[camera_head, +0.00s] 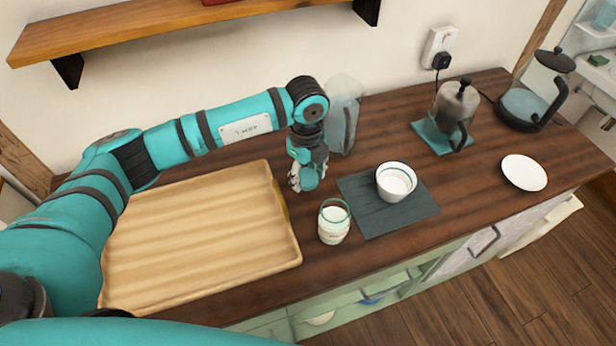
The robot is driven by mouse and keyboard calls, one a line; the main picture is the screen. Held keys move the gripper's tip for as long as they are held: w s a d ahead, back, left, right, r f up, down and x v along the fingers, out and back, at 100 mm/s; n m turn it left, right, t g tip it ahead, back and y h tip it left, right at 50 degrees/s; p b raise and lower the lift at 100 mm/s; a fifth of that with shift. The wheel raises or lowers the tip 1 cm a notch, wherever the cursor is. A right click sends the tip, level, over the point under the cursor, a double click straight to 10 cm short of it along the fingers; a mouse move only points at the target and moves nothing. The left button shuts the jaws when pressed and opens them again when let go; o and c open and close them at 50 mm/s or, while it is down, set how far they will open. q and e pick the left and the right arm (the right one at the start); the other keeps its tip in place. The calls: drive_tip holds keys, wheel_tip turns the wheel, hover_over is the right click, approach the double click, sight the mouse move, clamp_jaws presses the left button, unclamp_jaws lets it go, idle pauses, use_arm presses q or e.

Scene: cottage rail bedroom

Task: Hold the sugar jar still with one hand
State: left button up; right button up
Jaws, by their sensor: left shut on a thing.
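A small glass jar with white contents (333,224), which looks like the sugar jar, stands upright on the dark wooden counter (400,255). It has a clear upper part and a small label too small to read. My left gripper (308,180) is behind and left of this jar, apart from it in the picture. It points down and is shut on a small teal rounded thing (309,180), largely hidden by the fingers; I cannot tell what it is. My right gripper is not in view.
A wooden tray (200,235) fills the counter's left. A white cup (396,182) stands on a dark mat (385,220). A clear tall vessel (345,105) is behind my gripper.

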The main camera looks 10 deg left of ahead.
use_arm(q)
wheel_tip(320, 180, down, 2)
drive_tip(key=shift+f, duration=0.15)
drive_tip(key=shift+f, duration=0.1)
